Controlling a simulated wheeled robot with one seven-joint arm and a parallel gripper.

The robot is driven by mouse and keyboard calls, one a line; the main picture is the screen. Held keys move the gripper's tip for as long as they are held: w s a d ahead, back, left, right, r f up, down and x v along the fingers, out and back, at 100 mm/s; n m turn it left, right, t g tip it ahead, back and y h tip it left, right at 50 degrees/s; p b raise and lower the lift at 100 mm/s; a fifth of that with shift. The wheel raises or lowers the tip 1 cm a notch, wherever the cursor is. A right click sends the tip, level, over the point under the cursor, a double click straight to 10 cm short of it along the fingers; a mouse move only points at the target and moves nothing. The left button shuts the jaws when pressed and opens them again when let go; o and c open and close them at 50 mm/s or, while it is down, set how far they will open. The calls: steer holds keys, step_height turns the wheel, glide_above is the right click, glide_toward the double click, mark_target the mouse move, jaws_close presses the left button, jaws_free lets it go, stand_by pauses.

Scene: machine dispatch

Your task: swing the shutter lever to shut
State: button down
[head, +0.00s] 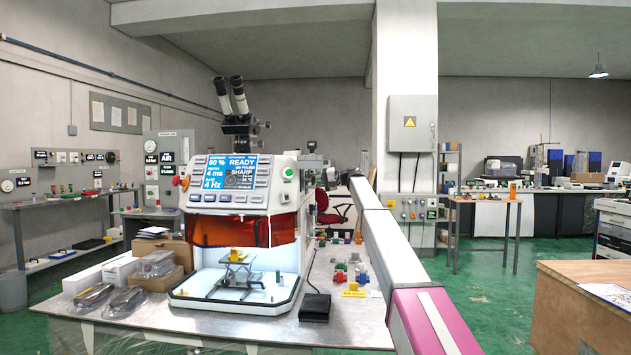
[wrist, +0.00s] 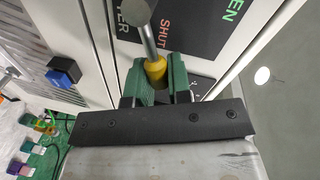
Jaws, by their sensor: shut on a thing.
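The shutter lever (wrist: 149,40) shows in the wrist view as a grey metal rod with a round grey end at the top and a yellow grip (wrist: 155,68) at its lower end. My gripper (wrist: 156,78) has green jaws, one on each side of the yellow grip, and is shut on it. A dark label plate beside the rod reads SHUT (wrist: 166,30) in red and OPEN (wrist: 232,12) in green, partly cut off. The rod lies left of both words. In the head view the machine (head: 240,190) stands on the bench; the lever and my gripper are hidden there.
In the wrist view a blue block (wrist: 62,77) sticks out of the pale panel at left. In the head view, a black pedal (head: 315,308) and several small coloured parts lie on the bench (head: 350,335) right of the machine, near my arm. A wooden crate (head: 570,310) stands at right.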

steer(key=shift+w+f+m+g, duration=0.1)
steer(key=shift+f+m+g, duration=0.3)
steer(key=shift+m, duration=0.5)
steer(key=shift+f, duration=0.15)
steer(key=c, duration=1.1)
jaws_free()
steer(key=d, duration=0.3)
steer(key=d+r, duration=0.1)
steer(key=d, duration=0.6)
steer(key=shift+s+d+r, duration=0.3)
steer(key=shift+r, duration=0.05)
